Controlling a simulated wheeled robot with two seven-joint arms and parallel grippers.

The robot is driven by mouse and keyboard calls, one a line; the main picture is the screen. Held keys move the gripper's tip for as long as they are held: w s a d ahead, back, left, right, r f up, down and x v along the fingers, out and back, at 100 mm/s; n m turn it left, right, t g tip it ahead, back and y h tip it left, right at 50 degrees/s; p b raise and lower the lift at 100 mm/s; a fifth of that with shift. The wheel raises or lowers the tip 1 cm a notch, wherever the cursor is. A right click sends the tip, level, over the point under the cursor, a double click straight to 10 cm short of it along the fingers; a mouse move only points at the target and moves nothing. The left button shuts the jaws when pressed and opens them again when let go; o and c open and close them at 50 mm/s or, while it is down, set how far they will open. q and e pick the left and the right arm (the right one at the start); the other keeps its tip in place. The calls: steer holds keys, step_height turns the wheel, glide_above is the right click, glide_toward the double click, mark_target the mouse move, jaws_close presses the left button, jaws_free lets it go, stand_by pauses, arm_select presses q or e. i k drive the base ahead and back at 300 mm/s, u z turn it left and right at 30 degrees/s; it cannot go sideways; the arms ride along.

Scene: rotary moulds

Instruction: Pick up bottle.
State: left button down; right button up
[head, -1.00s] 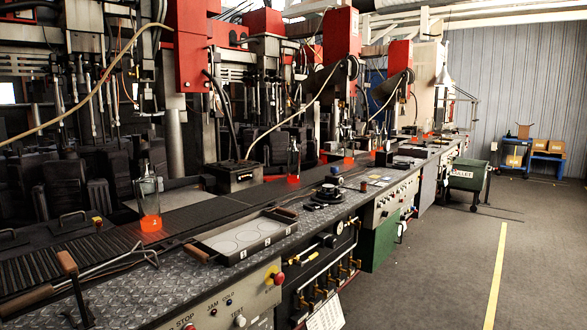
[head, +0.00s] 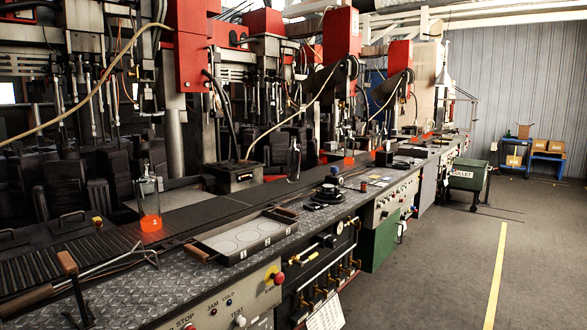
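A clear glass bottle with a glowing orange base (head: 149,205) stands upright on the dark conveyor strip at the left. A second clear bottle (head: 294,162) stands upright further along the strip, and its base shows no orange glow. A small bottle with an orange base (head: 349,158) stands beyond it, and another orange-based one (head: 427,134) is far off near the end of the line. Neither of my grippers is in the head view.
A shallow tray with round recesses (head: 243,236) and wooden handles lies on the tread-plate bench. Wooden-handled tongs (head: 100,263) lie at the left. A green cart (head: 467,178) stands at right. The floor (head: 430,270) is clear.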

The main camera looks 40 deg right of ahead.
mark_target(292, 153)
steer(key=z, duration=2.8)
steer(key=i, duration=4.2)
steer(key=u, duration=3.45)
